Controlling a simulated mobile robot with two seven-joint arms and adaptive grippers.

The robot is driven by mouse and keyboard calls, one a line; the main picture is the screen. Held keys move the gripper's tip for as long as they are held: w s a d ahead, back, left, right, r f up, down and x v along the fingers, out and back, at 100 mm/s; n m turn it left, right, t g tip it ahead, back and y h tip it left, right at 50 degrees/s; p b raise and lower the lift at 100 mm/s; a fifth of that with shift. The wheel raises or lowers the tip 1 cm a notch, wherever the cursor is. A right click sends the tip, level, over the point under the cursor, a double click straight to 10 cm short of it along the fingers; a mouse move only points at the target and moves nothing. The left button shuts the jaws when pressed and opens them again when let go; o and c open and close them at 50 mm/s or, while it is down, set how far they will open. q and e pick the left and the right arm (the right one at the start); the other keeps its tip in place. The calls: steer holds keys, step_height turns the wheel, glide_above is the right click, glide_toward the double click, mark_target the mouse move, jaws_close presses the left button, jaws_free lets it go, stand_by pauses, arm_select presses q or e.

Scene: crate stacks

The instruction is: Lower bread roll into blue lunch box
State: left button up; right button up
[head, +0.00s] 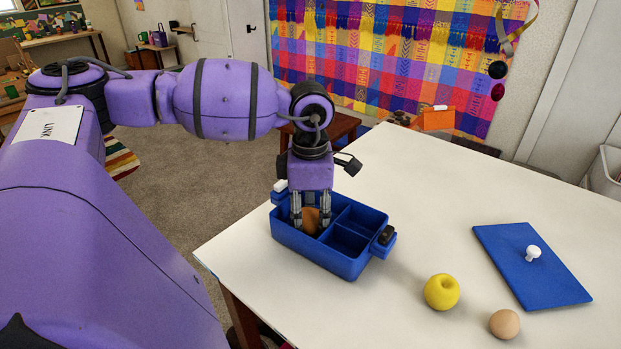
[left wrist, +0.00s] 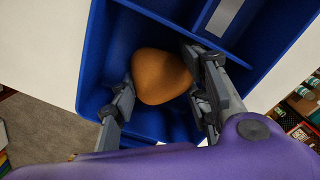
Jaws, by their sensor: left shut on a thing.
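The blue lunch box (head: 317,256) stands open near the left edge of the table and is divided into compartments. My left gripper (head: 311,222) points down into its left, larger compartment and is shut on the brown bread roll (head: 311,214). In the left wrist view the bread roll (left wrist: 160,77) sits between the two fingers, inside the walls of the blue lunch box (left wrist: 95,65). Whether the roll touches the compartment floor cannot be told. The other compartments look empty. My right gripper is not in view.
A blue lid (head: 541,277) with a white knob lies flat at the right of the table. A yellow apple (head: 441,292) and a brown egg (head: 504,324) rest near the front.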

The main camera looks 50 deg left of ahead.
mark_target(310, 213)
arm_select(q)
steer(key=o, duration=1.2)
step_height(310, 213, up, 12)
